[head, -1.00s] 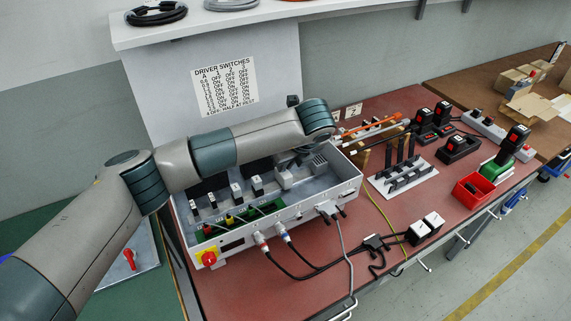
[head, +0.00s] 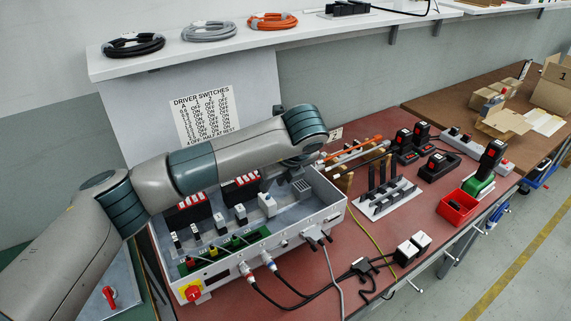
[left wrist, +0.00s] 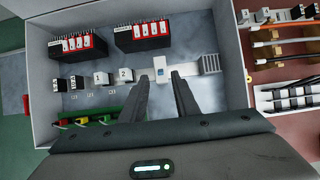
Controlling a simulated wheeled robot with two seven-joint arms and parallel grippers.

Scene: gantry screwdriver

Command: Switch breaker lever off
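The open-topped grey control box (head: 330,213) stands on the red bench. In the head view my left gripper (head: 297,166) hangs over the box's back right part, and the breaker is hard to make out there. My right gripper is not in view.
Two black blocks with red-and-white switches (left wrist: 78,44) (left wrist: 142,34) line the back. A box marked 2 (left wrist: 125,75) stands left of the breaker and a vented block (left wrist: 209,64) right of it. Walls surround the space. Coloured terminals (head: 214,254) lie in front.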

